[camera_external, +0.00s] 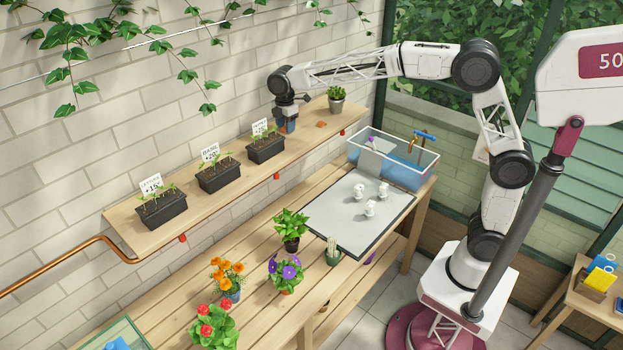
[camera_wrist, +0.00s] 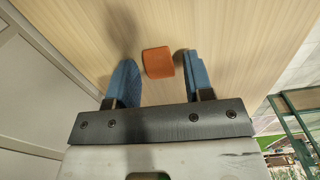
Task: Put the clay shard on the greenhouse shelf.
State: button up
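The clay shard (camera_external: 321,125) is a small orange-brown piece lying on the wooden greenhouse shelf (camera_external: 352,118), between the seedling trays and a small potted plant. In the wrist view the shard (camera_wrist: 158,62) lies flat on the shelf board (camera_wrist: 225,50), just beyond the fingertips and roughly between their lines. My gripper (camera_wrist: 160,75) is open, with its two blue fingers apart and nothing between them. In the external view my gripper (camera_external: 289,126) is low at the shelf, left of the shard and apart from it.
Several black seedling trays with labels, such as the nearest one (camera_external: 265,149), stand along the shelf to the left. A potted plant (camera_external: 337,99) stands to the right. Below are a bench with flowers, a grey mat (camera_external: 340,215) with white pieces, and a water basin (camera_external: 400,172).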

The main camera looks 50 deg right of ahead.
jog(key=shift+o, duration=0.2)
jog(key=shift+r, duration=0.15)
notch_tip(320, 180, up, 12)
dwell(0.8)
dwell(0.6)
jog(key=shift+s, duration=0.1)
jog(key=s+d+f+m+t, duration=0.15)
jog(key=s+d+m, duration=0.25)
jog(key=s+d, duration=0.6)
jog(key=s+d+f+m, duration=0.3)
jog(key=s+d+m, duration=0.2)
jog(key=s+d, duration=0.5)
jog(key=s+d+f+m, duration=0.2)
jog(key=s+f, duration=0.3)
jog(key=s, duration=0.4)
jog(key=s+d+f+m, duration=0.3)
jog(key=s+f, duration=0.2)
jog(key=s, duration=0.5)
jog(key=s+d+f+m+t, duration=0.1)
jog(key=s+d+f+m, duration=0.1)
jog(key=s+f, duration=0.3)
jog(key=s+m, duration=0.1)
jog(key=s, duration=0.3)
jog(key=shift+s+d+f, duration=0.15)
jog(key=shift+f, duration=0.15)
